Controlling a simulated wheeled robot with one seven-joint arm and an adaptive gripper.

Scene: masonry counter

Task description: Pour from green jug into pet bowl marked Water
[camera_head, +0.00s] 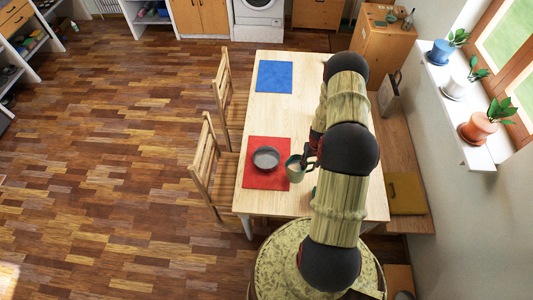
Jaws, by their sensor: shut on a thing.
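A grey round bowl (266,159) sits on a red mat (262,182) on the wooden table; no marking can be read on it. A small green jug (294,169) is just right of the bowl, by the mat's right edge. Its open top shows, and it looks roughly upright. My gripper (308,161) is shut on the jug from its right side. My arm hides part of the gripper. I cannot tell whether the jug is lifted off the table, or what is in it.
A blue mat (274,77) lies bare at the table's far end. Two wooden chairs (204,170) stand along the left side. A bench (410,150) and a windowsill with potted plants (480,125) are on the right. My arm covers much of the table's right side.

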